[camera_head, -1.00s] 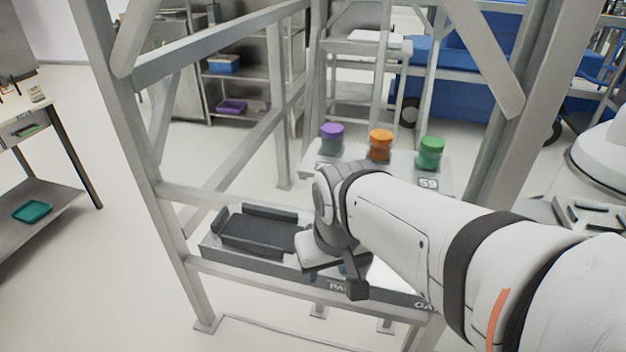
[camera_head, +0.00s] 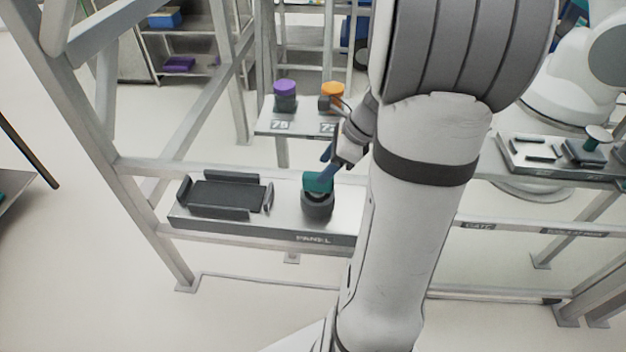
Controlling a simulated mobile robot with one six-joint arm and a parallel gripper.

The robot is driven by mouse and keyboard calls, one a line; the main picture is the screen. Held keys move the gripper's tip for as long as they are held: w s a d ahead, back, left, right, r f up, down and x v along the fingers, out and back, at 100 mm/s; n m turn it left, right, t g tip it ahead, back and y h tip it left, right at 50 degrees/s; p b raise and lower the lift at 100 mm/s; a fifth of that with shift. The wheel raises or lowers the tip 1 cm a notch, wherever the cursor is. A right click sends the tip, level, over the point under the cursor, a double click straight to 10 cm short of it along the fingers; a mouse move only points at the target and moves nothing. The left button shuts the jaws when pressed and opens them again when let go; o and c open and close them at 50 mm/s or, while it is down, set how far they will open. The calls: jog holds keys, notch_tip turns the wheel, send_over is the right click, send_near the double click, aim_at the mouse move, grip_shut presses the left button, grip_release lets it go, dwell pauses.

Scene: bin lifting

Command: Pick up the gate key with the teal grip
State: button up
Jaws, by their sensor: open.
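The gate key's teal grip (camera_head: 317,182) stands up from a dark round holder (camera_head: 317,206) on the shelf marked PANEL. The part of the key below the grip is hidden in the holder. My gripper (camera_head: 328,164) is open, with its blue fingers just above and right of the teal grip, pointing down at it. I cannot tell whether a finger touches the grip. My arm covers the area right of the gripper.
A black cradle (camera_head: 228,195) sits left of the holder on the shelf (camera_head: 285,222). Behind, a ledge (camera_head: 290,121) carries a purple-topped jar (camera_head: 285,96) and an orange-topped jar (camera_head: 333,97). Grey frame posts (camera_head: 105,150) stand at left. A tray with dark parts (camera_head: 560,158) is at right.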

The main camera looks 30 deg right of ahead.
aim_at(314, 179)
jog(key=x, duration=0.6)
jog(key=shift+s, duration=0.15)
jog(key=shift+c, duration=0.5)
grip_shut()
